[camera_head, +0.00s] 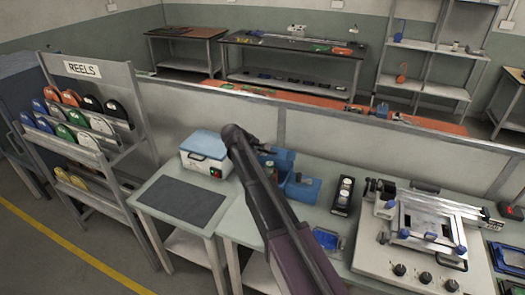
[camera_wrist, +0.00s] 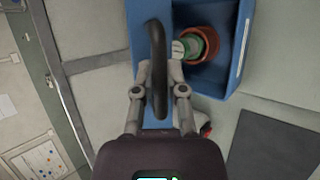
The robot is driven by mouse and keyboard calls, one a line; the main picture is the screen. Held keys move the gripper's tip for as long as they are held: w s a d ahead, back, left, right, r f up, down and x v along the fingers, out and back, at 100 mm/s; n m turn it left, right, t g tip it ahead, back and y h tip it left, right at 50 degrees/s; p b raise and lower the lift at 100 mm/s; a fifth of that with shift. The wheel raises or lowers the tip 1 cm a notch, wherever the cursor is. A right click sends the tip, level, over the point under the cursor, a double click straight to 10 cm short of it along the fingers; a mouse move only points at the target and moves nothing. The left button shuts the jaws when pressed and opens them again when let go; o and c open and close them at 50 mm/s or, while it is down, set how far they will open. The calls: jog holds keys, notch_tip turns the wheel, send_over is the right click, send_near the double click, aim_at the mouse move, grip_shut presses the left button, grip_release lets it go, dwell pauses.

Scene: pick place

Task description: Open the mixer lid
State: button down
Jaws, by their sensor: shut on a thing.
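In the wrist view, my gripper (camera_wrist: 157,90) is shut on a dark curved handle (camera_wrist: 157,45). A narrow blue panel (camera_wrist: 155,121) lies behind the handle and looks like the mixer lid seen steeply. To its right is the blue mixer body (camera_wrist: 238,50), its inside in view. A reddish-brown cup with green and white parts (camera_wrist: 205,43) sits inside. In the head view my gripper (camera_head: 234,135) is small and dark. Blue parts (camera_head: 278,158) right of it look like the mixer, partly hidden by my arm. The lid's exact angle is unclear.
A white box with a light-blue top (camera_head: 206,145) stands just left of my gripper. A dark mat (camera_head: 180,199) lies on the table in front. A black holder (camera_head: 343,194) and a flat machine (camera_head: 425,235) stand to the right. A low partition (camera_head: 190,106) runs behind.

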jog(key=w+d+r+g+y+p, duration=0.1)
jog(key=w+d+r+g+p, duration=0.1)
jog(key=w, duration=0.8)
jog(key=w+d+r+n+g+y+p, duration=0.1)
jog(key=w+d+r+p, duration=0.4)
jog(key=w, duration=0.5)
jog(key=shift+d+g+p, duration=0.4)
jog(key=shift+d+p, duration=0.5)
jog(key=shift+p, duration=0.4)
jog(key=shift+r, duration=0.1)
jog(key=c, duration=0.7)
grip_release()
jog(key=shift+s, duration=0.15)
